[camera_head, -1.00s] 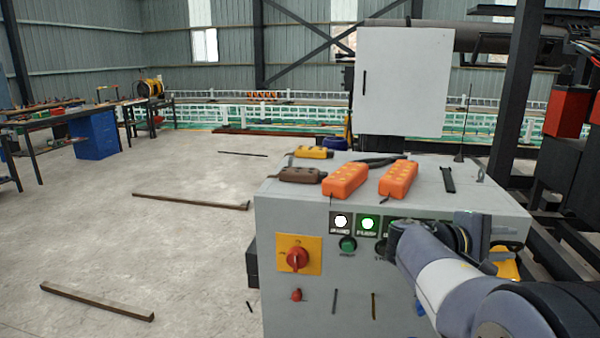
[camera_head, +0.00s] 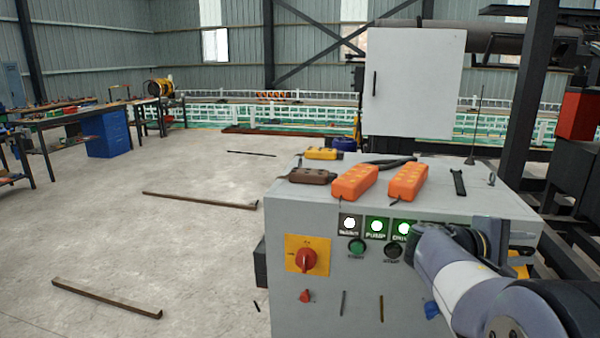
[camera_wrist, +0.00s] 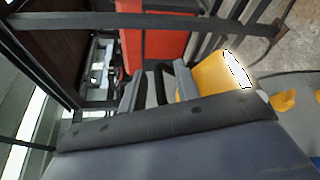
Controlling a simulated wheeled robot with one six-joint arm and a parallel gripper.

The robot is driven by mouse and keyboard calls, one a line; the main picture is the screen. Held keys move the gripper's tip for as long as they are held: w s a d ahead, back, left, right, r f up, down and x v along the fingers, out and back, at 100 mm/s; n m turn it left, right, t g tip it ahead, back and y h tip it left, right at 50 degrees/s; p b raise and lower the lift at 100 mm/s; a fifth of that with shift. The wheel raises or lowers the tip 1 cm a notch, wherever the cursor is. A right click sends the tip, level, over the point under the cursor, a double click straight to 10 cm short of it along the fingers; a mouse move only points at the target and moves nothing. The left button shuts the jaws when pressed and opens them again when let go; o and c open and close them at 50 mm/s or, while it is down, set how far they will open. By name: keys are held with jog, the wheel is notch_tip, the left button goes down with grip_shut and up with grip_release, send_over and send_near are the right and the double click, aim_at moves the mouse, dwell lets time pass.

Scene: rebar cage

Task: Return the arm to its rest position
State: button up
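My arm (camera_head: 460,285) enters the head view at the lower right. It reaches up and left in front of the grey control cabinet (camera_head: 410,290), then bends right at the wrist. My gripper is not clear in the head view. In the wrist view a broad grey part of my own arm fills the bottom. Dark finger-like parts (camera_wrist: 150,88) stick up beyond it, and their opening is unclear. I see no object held. A red box (camera_wrist: 158,40) and a yellow part (camera_wrist: 215,78) show beyond them.
Orange pendants (camera_head: 355,182) and a brown one (camera_head: 311,176) lie on the cabinet top. Its front has a red rotary switch (camera_head: 308,260) and lit lamps (camera_head: 376,226). Dark posts (camera_head: 525,95) stand at right. Bars (camera_head: 107,298) lie on the otherwise open floor at left.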

jog(key=shift+d+f+b, duration=0.3)
jog(key=shift+d+b, duration=0.05)
jog(key=shift+d, duration=0.15)
jog(key=shift+d+f+b, duration=0.25)
jog(key=shift+d+b, duration=0.1)
jog(key=shift+d, duration=0.1)
jog(key=shift+s+a+m+h+b, duration=0.2)
jog(key=shift+s+m+h+b, duration=0.15)
jog(key=shift+m+b, duration=0.45)
jog(key=shift+s+f+m+t+b, duration=0.2)
jog(key=shift+m+t+b, duration=0.2)
jog(key=shift+b, duration=0.5)
jog(key=shift+s+a+m+h+b, duration=0.1)
jog(key=shift+s+m+h+b, duration=0.15)
jog(key=shift+m+h+b, duration=0.3)
